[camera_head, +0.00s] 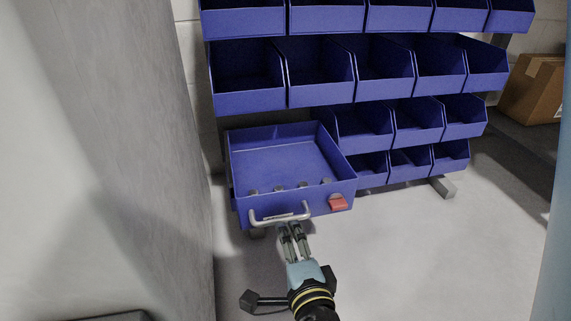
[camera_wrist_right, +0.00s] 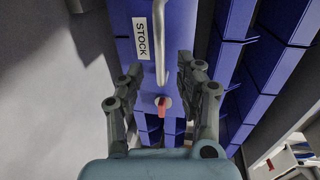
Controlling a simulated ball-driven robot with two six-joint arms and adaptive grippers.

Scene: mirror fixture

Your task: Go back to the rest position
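The right gripper (camera_head: 291,229) is at the front of a blue drawer (camera_head: 243,212), just below its grey bar handle (camera_head: 307,211). In the right wrist view the right gripper (camera_wrist_right: 159,70) has its two fingers spread, with the handle (camera_wrist_right: 161,45) showing in the gap between them. I see no finger pressed on the handle, and cannot tell how far the fingertips are from it. The drawer stands out from the rack, with several small grey pieces (camera_head: 303,184) inside near its front wall. My left gripper is not in view.
A rack of blue bins (camera_head: 320,88) stands behind the drawer. A red latch (camera_head: 338,202) sits on the drawer front. A grey wall or pillar (camera_head: 150,150) is close on the left. A cardboard box (camera_head: 535,88) is at right. Floor (camera_head: 430,250) at right front is clear.

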